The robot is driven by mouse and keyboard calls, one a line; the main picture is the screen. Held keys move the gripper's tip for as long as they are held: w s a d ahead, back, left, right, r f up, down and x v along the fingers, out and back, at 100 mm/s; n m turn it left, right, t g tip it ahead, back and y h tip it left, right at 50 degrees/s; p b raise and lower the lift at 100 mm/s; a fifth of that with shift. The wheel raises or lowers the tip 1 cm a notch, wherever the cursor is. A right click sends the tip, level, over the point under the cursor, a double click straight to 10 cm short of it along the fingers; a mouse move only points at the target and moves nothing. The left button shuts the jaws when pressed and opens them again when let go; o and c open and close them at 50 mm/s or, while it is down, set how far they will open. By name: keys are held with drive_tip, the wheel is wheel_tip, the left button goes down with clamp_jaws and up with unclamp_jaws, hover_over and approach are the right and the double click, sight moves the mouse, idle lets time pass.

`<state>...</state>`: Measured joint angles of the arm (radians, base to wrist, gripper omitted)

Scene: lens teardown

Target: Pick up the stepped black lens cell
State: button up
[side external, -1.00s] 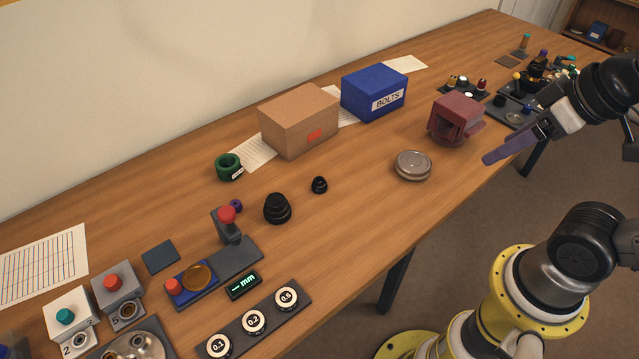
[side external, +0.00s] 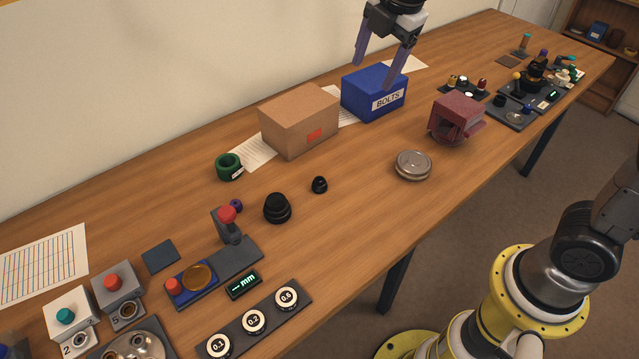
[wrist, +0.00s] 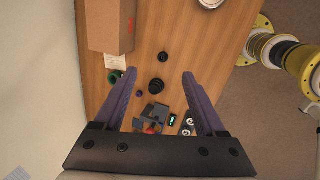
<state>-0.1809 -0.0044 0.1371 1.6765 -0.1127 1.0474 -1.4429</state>
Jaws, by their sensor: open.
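The stepped black lens cell (side external: 277,208) stands on the wooden table, left of a smaller black ring-like part (side external: 319,184). In the wrist view the lens cell (wrist: 157,85) lies between the lines of my fingers, well below them, with the smaller black part (wrist: 163,57) above it in the picture. My gripper (side external: 381,62) is open and empty, high above the table near the blue BOLTS box. In the wrist view its two purple fingers (wrist: 158,82) are spread apart.
A cardboard box (side external: 299,121) and the blue BOLTS box (side external: 374,93) stand behind the lens cell. A gauge stand with a red knob (side external: 229,222) is left of it, a round metal tin (side external: 413,166) to the right. Bare table lies in front.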

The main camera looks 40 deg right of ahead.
drive_tip(key=w+a+f+n+g, duration=0.1)
drive_tip(key=w+a+f+n, duration=0.1)
drive_tip(key=w+a+f, duration=0.3)
drive_tip(key=n+g, duration=0.2)
approach(319, 180)
drive_tip(key=shift+a+f+h, duration=0.2)
drive_tip(key=shift+f, duration=0.35)
drive_tip(key=shift+a+f+h, duration=0.2)
drive_tip(key=shift+f, duration=0.4)
drive_tip(key=shift+m, duration=0.3)
drive_tip(key=shift+w+d+f, duration=0.1)
drive_tip(key=shift+d+f, duration=0.1)
drive_tip(key=shift+f, duration=0.85)
drive_tip(key=shift+d+f, duration=0.25)
drive_tip(key=shift+f, duration=0.8)
drive_tip(key=shift+w+d+f, duration=0.1)
drive_tip(key=shift+d+f, duration=0.1)
drive_tip(key=shift+f, duration=0.85)
drive_tip(key=shift+s, duration=0.1)
drive_tip(key=shift+c, duration=0.3)
clamp_jaws()
